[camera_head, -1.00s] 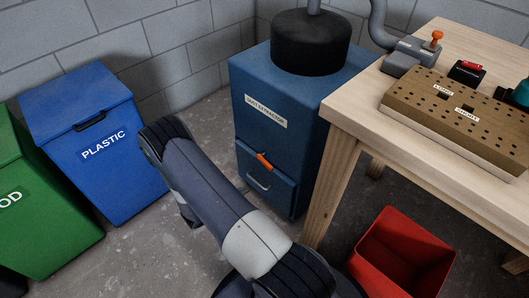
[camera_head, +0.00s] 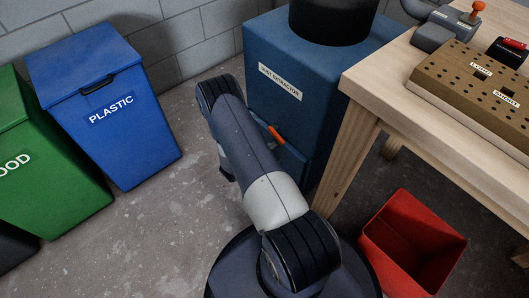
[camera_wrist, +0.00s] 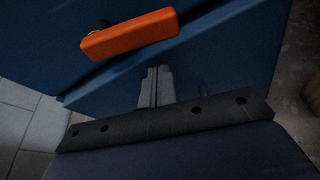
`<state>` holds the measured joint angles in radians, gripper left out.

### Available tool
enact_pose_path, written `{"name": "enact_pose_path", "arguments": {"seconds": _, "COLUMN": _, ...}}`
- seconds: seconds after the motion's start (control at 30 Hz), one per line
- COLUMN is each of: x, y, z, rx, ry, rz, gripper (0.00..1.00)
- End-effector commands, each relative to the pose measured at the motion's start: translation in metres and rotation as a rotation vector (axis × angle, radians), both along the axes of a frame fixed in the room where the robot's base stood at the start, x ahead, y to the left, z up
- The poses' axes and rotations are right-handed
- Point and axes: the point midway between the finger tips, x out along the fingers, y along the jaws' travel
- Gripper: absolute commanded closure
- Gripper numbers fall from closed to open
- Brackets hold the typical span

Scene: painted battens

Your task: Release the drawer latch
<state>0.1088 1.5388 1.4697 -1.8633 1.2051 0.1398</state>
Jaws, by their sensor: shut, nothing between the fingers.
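The orange latch (camera_head: 276,134) shows on the front of the blue dust extractor (camera_head: 268,98), just past my arm in the head view. In the wrist view the orange latch (camera_wrist: 130,36) is a flat bar, its right end tilted slightly up, with a dark round pivot near its left end. The drawer front (camera_head: 291,160) is mostly hidden behind my arm, and its handle cannot be made out. My gripper (camera_wrist: 158,70) is shut and empty. In the picture its fingertips are just below the latch, with a gap; it is hidden in the head view.
A wooden workbench (camera_head: 415,110) with a leg (camera_head: 345,160) stands right of the extractor. A red bin (camera_head: 378,238) is on the floor beneath it. The blue plastic bin (camera_head: 140,145) and green bin (camera_head: 55,190) stand left. Concrete floor between bins and extractor is clear.

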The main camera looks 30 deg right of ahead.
Motion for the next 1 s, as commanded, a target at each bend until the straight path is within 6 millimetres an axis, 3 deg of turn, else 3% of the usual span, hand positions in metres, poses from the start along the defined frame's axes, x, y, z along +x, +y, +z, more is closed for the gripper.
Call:
{"name": "enact_pose_path", "arguments": {"seconds": 0.23, "x": -0.006, "y": 0.0, "z": 0.022, "rx": 0.0, "ry": 0.0, "rz": 0.0, "gripper": 1.0}}
{"name": "enact_pose_path", "arguments": {"seconds": 0.77, "x": -0.008, "y": -0.001, "z": 0.025, "rx": 0.0, "ry": 0.0, "rz": -0.001, "gripper": 1.0}}
{"name": "enact_pose_path", "arguments": {"seconds": 1.0, "x": -0.012, "y": -0.001, "z": 0.033, "rx": -0.013, "ry": 0.097, "rz": -0.001, "gripper": 1.0}}
